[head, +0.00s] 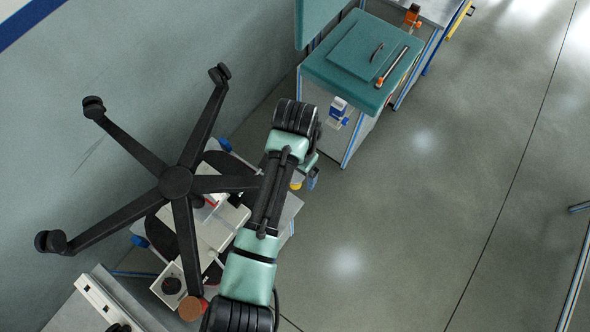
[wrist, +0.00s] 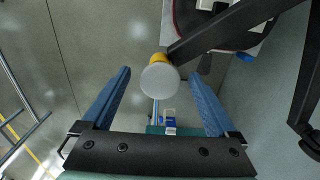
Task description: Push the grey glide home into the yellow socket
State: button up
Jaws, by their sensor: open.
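The grey glide (wrist: 160,79) is a pale round disc in the wrist view, between my fingers and apart from both. The yellow socket (wrist: 157,57) shows just behind it at the end of a black chair leg (wrist: 215,32). The glide covers part of the socket, and I cannot tell how deep it sits. In the head view the yellow socket (head: 296,186) shows only as a small patch beside my arm, and the glide cannot be made out. My gripper (wrist: 158,73) is open, its blue fingers on either side of the glide.
The upturned five-legged chair base (head: 175,182) stands over a light fixture (head: 215,222), with casters on several legs. A brown-orange disc (head: 191,308) ends the front leg. A teal-topped cabinet (head: 350,62) stands behind my gripper. The floor to the right (head: 450,190) is clear.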

notch_tip(320, 180, up, 12)
jog(key=p, duration=0.1)
jog(key=shift+r+p, duration=0.25)
jog(key=shift+p, duration=0.05)
jog(key=shift+w, duration=0.1)
dwell(0.5)
